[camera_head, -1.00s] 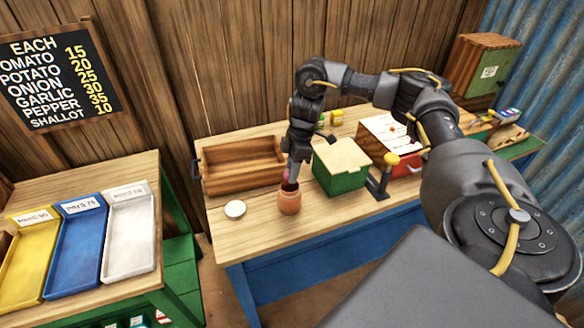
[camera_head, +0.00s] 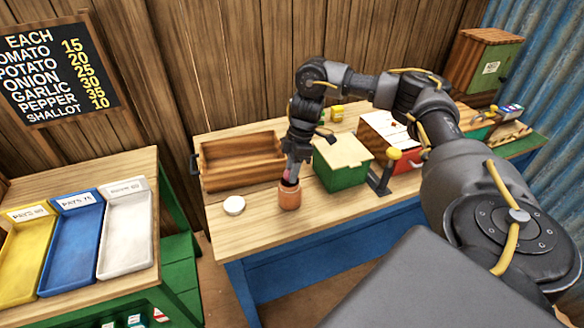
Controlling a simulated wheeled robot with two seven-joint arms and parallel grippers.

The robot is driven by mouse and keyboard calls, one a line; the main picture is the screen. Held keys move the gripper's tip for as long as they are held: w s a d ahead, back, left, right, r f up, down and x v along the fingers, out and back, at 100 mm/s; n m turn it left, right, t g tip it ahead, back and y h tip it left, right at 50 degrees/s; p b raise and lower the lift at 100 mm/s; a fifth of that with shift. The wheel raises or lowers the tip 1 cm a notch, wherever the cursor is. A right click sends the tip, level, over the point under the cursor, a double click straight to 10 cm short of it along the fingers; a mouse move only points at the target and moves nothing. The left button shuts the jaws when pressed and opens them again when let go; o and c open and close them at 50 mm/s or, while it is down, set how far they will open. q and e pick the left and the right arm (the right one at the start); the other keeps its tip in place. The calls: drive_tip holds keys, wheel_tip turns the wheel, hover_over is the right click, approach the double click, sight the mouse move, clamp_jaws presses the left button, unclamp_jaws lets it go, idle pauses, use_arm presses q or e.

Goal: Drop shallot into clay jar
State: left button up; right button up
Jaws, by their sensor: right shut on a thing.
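The clay jar (camera_head: 289,198) is a small orange-brown pot standing upright near the front of the wooden table. My right gripper (camera_head: 290,178) points down right over the jar's mouth. It is shut on the shallot (camera_head: 288,176), a small pinkish thing that shows between the fingertips, mostly hidden by them. The shallot is at or just above the jar's rim; I cannot tell whether it is inside the mouth. My left gripper is not in view.
A white round lid (camera_head: 234,205) lies left of the jar. A green box (camera_head: 342,163) stands close on the right, with a yellow-topped post (camera_head: 394,154) beside it. A wooden tray (camera_head: 243,161) is behind. Bare tabletop (camera_head: 250,235) lies in front.

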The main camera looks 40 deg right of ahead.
idle(0.3)
drive_tip(key=o, duration=1)
drive_tip(key=shift+r, duration=0.15)
drive_tip(key=p+v, duration=0.2)
drive_tip(key=v, duration=0.8)
drive_tip(key=shift+d+r, duration=0.15)
drive_tip(key=shift+r, duration=0.15)
